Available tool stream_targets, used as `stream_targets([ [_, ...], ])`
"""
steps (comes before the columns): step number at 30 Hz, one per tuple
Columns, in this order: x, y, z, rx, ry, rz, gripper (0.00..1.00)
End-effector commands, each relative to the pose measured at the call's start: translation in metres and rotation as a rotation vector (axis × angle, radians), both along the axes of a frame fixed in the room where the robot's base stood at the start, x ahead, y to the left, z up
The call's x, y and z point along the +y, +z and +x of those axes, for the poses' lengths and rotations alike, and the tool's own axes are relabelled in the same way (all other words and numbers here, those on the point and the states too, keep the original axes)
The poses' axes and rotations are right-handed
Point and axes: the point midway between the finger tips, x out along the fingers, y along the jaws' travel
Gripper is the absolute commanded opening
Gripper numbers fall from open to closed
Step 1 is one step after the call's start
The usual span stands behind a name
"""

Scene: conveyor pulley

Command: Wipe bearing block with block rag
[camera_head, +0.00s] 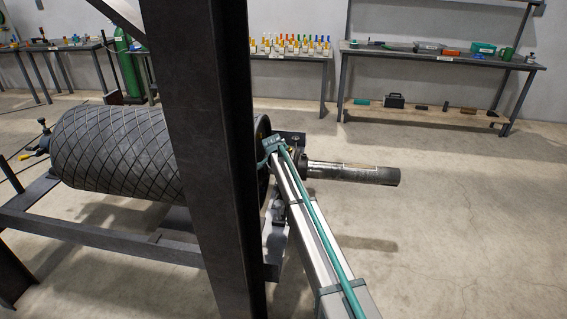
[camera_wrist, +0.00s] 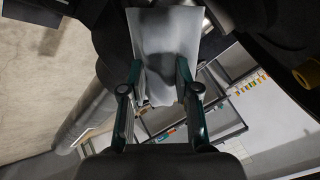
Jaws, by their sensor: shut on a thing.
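My gripper (camera_head: 273,144) reaches up from the lower right to the near side of the dark bearing block (camera_head: 294,138) at the pulley's right end. In the wrist view, my gripper (camera_wrist: 160,72) has its two teal fingers shut on the block rag (camera_wrist: 165,32), a pale grey cloth. The rag spreads upward from the fingers toward dark machine parts. I cannot tell whether it touches the bearing block. In the head view the rag cannot be made out, and my gripper and arm hide part of the block.
The ribbed pulley drum (camera_head: 110,150) lies left of the bearing block, and its shaft (camera_head: 355,173) sticks out right. A dark steel upright (camera_head: 210,150) stands in front. Benches with bottles (camera_head: 290,57) and tools (camera_head: 440,53) line the back wall. The floor at right is clear.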

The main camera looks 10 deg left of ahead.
Motion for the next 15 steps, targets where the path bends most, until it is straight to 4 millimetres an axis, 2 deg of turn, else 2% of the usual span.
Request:
stream_targets([
  [8,-0.004,0.0,-0.001,0.0,-0.001,0.001,0.03],
  [15,-0.023,-0.001,0.0,0.0,-0.001,0.001,0.03],
])
